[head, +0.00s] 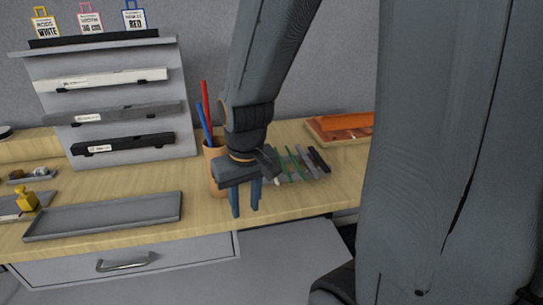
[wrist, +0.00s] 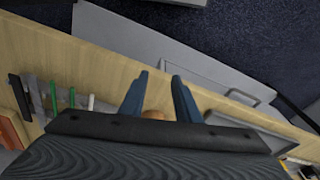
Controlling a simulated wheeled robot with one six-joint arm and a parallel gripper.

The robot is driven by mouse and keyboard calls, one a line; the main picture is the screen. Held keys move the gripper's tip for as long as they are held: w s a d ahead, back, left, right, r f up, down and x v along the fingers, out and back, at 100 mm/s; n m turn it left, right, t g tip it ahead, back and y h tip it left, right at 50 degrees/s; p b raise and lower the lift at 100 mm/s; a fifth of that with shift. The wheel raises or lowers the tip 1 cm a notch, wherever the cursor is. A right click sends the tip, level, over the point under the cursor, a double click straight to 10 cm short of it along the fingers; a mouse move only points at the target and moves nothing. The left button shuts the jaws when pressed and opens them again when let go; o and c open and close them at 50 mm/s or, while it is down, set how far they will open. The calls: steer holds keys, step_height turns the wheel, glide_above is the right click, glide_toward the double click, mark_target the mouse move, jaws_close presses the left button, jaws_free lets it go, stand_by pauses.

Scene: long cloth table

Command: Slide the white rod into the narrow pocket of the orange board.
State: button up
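The orange board (head: 345,121) lies in a shallow wooden tray at the table's back right, partly hidden by my arm. Its edge also shows at the far left of the wrist view (wrist: 9,134). Its narrow pocket cannot be made out. A slim white rod (wrist: 91,102) lies at the end of a row of green, grey and black rods. In the head view only its pale tip (head: 277,181) shows beside my gripper. My gripper (head: 246,207) points down above the table's front part, fingers apart and empty. In the wrist view its fingers (wrist: 160,95) are apart from the rods.
An orange-brown cup (head: 214,168) with red and blue sticks stands just behind my gripper. A grey tray (head: 103,216) lies at the front left. A sloped rack (head: 118,98) holds white, grey and black bars. A yellow object (head: 27,202) sits far left.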

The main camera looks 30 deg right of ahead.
steer(key=w+d+r+m+p, duration=0.1)
steer(key=w+d, duration=0.4)
steer(key=w, duration=0.1)
steer(key=w+d+r+m+g, duration=0.1)
steer(key=w+d+r, duration=0.1)
steer(key=w+d, duration=0.4)
steer(key=w+d+r+m+p, duration=0.1)
steer(key=w+d+r, duration=0.1)
steer(key=w+d, duration=0.4)
steer(key=shift+w+g+p, duration=0.35)
steer(key=shift+w+g, duration=0.05)
steer(key=shift+w, duration=0.45)
steer(key=shift+f+p, duration=1.45)
steer(key=shift+f, duration=2.15)
jaws_close()
